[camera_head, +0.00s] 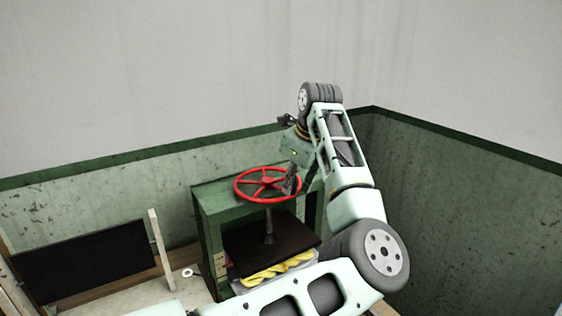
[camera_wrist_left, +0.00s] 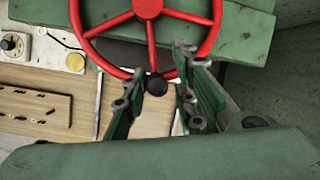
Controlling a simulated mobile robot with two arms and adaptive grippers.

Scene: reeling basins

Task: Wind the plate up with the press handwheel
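The red handwheel (camera_head: 267,184) sits on a spindle at the top of the green press frame (camera_head: 210,225). The dark plate (camera_head: 255,240) lies level below it, above folded yellow material (camera_head: 275,271). My left gripper (camera_head: 290,186) is at the wheel's right rim. In the left wrist view the red wheel (camera_wrist_left: 146,8) fills the top, and a black knob (camera_wrist_left: 157,84) sits at its near rim. The left gripper (camera_wrist_left: 162,68) is open there, with the knob appearing between its fingers and gaps on both sides. Contact cannot be told. My right gripper is in neither view.
A dark panel (camera_head: 85,262) in a wooden frame stands left of the press. In the left wrist view a dial (camera_wrist_left: 14,44) and a yellow button (camera_wrist_left: 75,62) are at the left. Green-and-grey walls close the corner behind and right.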

